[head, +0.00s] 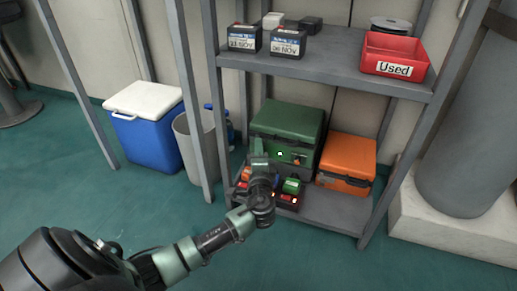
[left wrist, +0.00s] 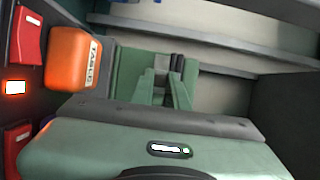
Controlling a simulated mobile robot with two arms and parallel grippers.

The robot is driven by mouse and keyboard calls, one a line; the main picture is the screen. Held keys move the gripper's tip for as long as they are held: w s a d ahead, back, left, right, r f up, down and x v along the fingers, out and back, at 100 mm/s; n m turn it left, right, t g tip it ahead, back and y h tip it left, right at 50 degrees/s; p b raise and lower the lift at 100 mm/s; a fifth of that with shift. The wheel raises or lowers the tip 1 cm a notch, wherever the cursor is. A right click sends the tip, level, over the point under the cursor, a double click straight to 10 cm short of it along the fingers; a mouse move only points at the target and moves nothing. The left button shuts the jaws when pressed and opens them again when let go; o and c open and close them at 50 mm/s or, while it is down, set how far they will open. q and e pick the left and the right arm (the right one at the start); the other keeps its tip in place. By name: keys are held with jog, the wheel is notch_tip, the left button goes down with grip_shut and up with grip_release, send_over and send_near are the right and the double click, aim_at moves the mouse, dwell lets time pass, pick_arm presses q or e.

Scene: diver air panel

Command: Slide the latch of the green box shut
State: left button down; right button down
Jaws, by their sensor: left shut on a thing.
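The green box (head: 287,122) stands on the lower shelf, with a small green light on its front. My left gripper (head: 258,160) is at the left part of the box's front and covers some of it. In the left wrist view its fingers (left wrist: 165,85) are close together, shut on a small part that seems to be the box's latch. The fingers hide most of that part, and I cannot tell how far along its slide it stands. My right gripper does not show.
An orange case (head: 346,160) stands right of the green box. Several coloured blocks and red lights sit before it; an orange block (left wrist: 72,60) is close left of my fingers. A red bin (head: 394,56) is on the upper shelf. A shelf post (head: 191,95) stands left.

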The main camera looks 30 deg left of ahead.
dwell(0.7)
pick_arm(q)
jog(key=shift+s+a+p, duration=0.15)
jog(key=shift+a+p, duration=0.1)
jog(key=shift+a, duration=0.25)
jog(key=shift+s+a+p, duration=0.15)
jog(key=shift+a+p, duration=0.1)
jog(key=shift+a, duration=0.25)
jog(key=shift+f, duration=0.1)
jog(key=shift+a, duration=0.1)
jog(key=c, duration=1.4)
grip_release()
